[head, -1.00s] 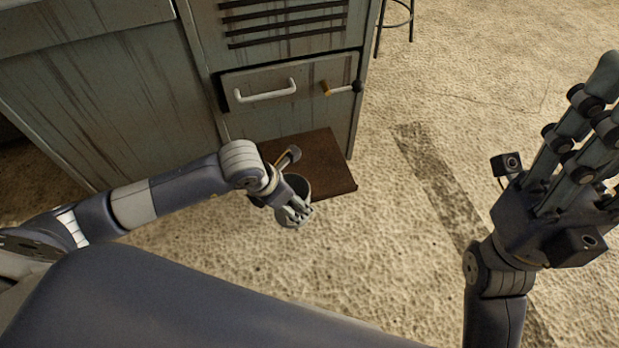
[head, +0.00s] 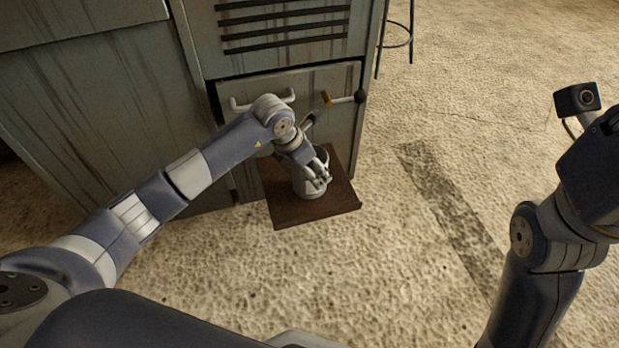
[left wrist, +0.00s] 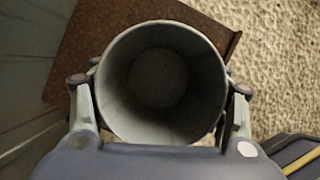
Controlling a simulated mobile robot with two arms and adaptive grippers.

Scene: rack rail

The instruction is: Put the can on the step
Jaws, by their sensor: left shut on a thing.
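The can (head: 311,190) is a grey, open-topped cylinder, upright over the brown step (head: 288,214), a flat rusty plate at the cabinet's foot. My left gripper (head: 320,180) is shut on the can, near its rim. In the left wrist view the can (left wrist: 162,82) is seen from above, hollow and empty, with a finger on each side. The step (left wrist: 78,60) shows behind and beside it. I cannot tell whether the can's base touches the step. My right arm is at the right edge; its fingers are out of the picture.
A worn grey-green cabinet (head: 110,100) stands behind the step, with a white handle and a lever (head: 345,99) on its lower door. A stool (head: 397,35) is at the back. The rough floor (head: 400,260) right of the step is clear.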

